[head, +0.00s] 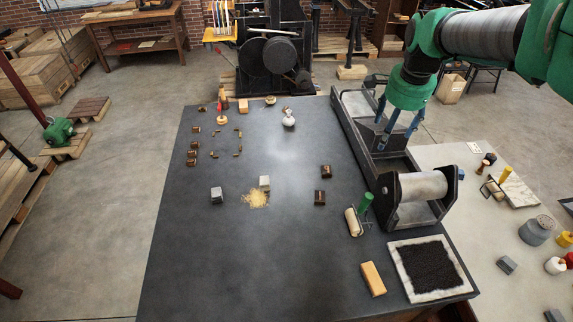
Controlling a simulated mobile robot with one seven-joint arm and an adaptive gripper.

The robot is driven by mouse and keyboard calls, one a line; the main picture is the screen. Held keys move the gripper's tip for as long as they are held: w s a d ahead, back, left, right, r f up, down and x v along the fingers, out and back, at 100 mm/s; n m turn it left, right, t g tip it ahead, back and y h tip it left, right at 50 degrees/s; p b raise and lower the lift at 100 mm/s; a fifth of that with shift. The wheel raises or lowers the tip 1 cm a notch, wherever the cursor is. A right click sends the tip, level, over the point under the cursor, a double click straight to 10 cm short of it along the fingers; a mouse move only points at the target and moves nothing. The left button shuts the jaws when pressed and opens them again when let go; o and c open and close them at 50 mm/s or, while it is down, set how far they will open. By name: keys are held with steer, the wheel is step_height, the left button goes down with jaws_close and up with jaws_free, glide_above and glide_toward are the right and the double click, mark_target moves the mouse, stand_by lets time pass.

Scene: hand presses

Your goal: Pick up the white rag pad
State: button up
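A small white rounded bundle with a knotted top, which looks like the white rag pad (289,121), stands on the dark table (185,270) toward its far side. My gripper (395,143) hangs from the green wrist at the upper right, over the press bed. Its blue fingers point down and are spread apart, with nothing seen between them. It is well to the right of the white pad and apart from it.
A hand press with a roller (423,186) stands along the table's right side. Small blocks, yellow crumbs (256,199), a green-handled roller (354,221), a wooden block (373,279) and a black-filled tray (396,270) lie about. The table's front left is clear.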

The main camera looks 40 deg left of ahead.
steer(key=w+a+f+p, duration=0.15)
steer(key=a+f, duration=0.35)
steer(key=a, duration=0.6)
steer(key=m+g+h+p, duration=0.1)
steer(key=m+g+p, duration=0.1)
steer(key=m+p, duration=0.2)
glide_above(263, 180)
step_height(263, 180, down, 24)
steer(key=shift+r, duration=0.25)
steer(key=shift+w, duration=0.1)
step_height(263, 180, down, 8)
steer(key=shift+f, duration=0.25)
steer(key=shift+f, duration=0.15)
